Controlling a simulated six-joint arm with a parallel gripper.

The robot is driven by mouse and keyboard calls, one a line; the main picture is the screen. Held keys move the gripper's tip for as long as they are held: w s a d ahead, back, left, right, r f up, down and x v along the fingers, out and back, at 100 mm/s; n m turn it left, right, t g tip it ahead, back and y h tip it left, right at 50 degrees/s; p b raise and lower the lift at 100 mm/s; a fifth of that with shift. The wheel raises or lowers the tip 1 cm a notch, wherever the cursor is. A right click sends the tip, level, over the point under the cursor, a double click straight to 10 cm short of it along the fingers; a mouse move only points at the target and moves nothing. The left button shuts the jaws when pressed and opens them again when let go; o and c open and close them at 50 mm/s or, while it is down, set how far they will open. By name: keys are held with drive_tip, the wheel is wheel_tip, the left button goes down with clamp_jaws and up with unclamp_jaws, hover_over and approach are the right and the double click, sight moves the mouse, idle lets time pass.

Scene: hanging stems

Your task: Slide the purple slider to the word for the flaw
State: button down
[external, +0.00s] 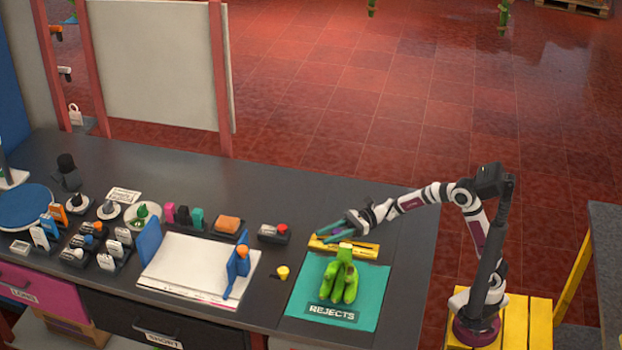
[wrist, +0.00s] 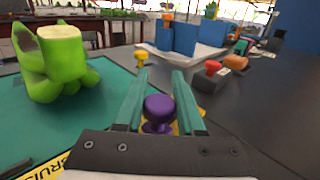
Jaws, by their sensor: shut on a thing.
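A yellow slider bar (external: 372,251) with dark lettering lies along the far edge of the teal rejects mat. In the external view my gripper (external: 328,235) is low over the bar.
The teal mat (external: 300,298) is marked REJECTS. A yellow knob (external: 282,272) stands left of it. A red-topped block (external: 274,233), an orange-topped block (external: 228,226) and a white board with blue uprights (external: 190,262) stand farther left. Bare dark counter lies behind the bar.

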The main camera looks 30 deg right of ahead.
drive_tip(key=c, duration=0.5)
unclamp_jaws()
drive_tip(key=d, duration=1.5)
drive_tip(key=shift+d, duration=0.4)
